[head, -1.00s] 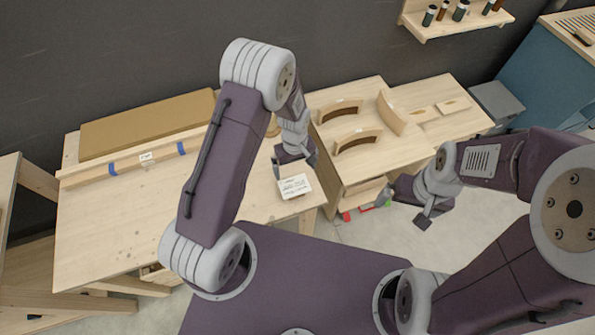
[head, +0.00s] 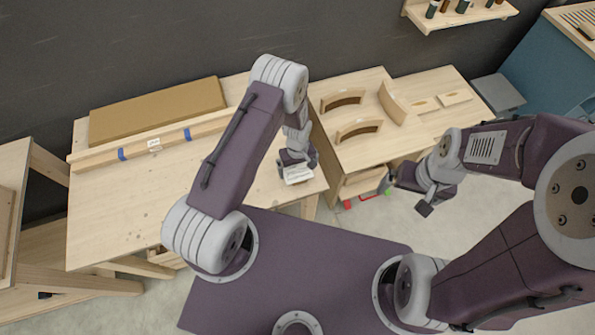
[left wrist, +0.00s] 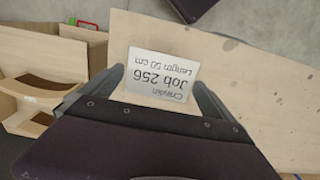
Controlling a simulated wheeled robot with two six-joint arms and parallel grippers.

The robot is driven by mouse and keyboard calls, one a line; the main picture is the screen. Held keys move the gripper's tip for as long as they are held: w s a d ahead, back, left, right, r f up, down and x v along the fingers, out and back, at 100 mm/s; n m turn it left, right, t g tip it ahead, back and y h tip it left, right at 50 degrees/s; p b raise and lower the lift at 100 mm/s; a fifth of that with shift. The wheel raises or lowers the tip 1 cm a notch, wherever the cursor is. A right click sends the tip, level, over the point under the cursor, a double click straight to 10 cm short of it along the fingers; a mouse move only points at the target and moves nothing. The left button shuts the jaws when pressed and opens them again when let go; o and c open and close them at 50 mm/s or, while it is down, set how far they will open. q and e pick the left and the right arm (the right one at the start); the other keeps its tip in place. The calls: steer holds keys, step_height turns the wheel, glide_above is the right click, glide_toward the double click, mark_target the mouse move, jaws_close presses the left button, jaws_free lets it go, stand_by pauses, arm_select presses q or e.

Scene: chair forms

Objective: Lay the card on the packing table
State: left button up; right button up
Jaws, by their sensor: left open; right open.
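The card (head: 298,175) is a small white label with printed text. It is at the front right corner of the pale wooden table (head: 130,220). In the left wrist view the card (left wrist: 162,76) reads "Job 256, Length 50 cm", upside down, over the table's narrow end. My left gripper (head: 299,168) is open at the card. In the left wrist view its fingers (left wrist: 158,88) stand on either side of the card; I cannot tell whether they touch it. My right gripper (head: 405,195) is open and empty, right of the tables over the floor.
A wooden cabinet (head: 345,110) with several curved wooden forms stands close to the right of the table. A rail with blue tape (head: 155,145) and a brown slab (head: 160,108) lie along the table's back. The table's middle is clear.

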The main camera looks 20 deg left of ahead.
arm_select(q)
steer(key=shift+f, duration=0.1)
steer(key=shift+s, duration=0.1)
steer(key=shift+f, duration=0.1)
stand_by(0.4)
steer(key=c, duration=0.9)
steer(key=shift+c, duration=0.2)
